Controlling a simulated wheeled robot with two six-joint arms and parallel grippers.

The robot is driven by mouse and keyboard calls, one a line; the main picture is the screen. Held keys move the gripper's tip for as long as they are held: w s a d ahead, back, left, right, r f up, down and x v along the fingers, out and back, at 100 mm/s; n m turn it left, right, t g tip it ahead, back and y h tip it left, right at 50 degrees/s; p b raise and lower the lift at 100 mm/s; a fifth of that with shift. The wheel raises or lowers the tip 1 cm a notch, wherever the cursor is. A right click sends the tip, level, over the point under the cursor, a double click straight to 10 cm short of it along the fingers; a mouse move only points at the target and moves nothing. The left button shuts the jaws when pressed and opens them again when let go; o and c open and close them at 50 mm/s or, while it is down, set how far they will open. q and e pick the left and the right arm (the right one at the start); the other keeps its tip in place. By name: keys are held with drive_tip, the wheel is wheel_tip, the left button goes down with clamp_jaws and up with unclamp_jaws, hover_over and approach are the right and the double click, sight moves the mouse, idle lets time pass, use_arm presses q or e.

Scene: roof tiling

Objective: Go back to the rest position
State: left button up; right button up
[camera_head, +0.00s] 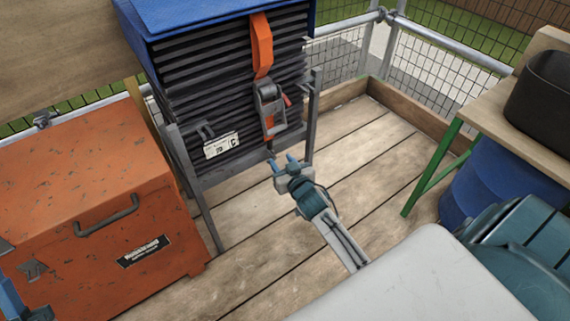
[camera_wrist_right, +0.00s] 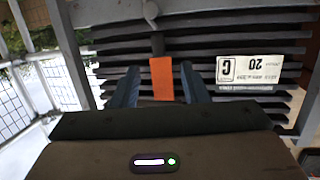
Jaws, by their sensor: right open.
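My right gripper (camera_head: 283,166) is in the middle of the head view, in front of the lower part of a stack of dark ridged tiles (camera_head: 190,85). Its two blue fingers are apart. An orange strap (camera_head: 262,45) with a metal ratchet buckle (camera_head: 271,100) runs down the stack's front, just above the gripper. In the right wrist view the fingers (camera_wrist_right: 158,88) stand either side of the orange strap end (camera_wrist_right: 162,79) with gaps, and I cannot tell how deep it lies between them.
An orange metal chest (camera_head: 85,200) stands left of the stack. A wooden bench with green legs (camera_head: 432,170), a blue barrel (camera_head: 500,180) and a dark bag (camera_head: 545,95) are at right. Mesh railing (camera_head: 450,70) closes the back. Plank floor (camera_head: 350,140) is clear between.

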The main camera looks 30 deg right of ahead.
use_arm(q)
drive_tip(key=shift+w+f+n+g+y, duration=0.3)
drive_tip(key=shift+w+f+g, duration=0.1)
drive_tip(key=shift+f, duration=0.1)
use_arm(e)
drive_tip(key=shift+v, duration=1)
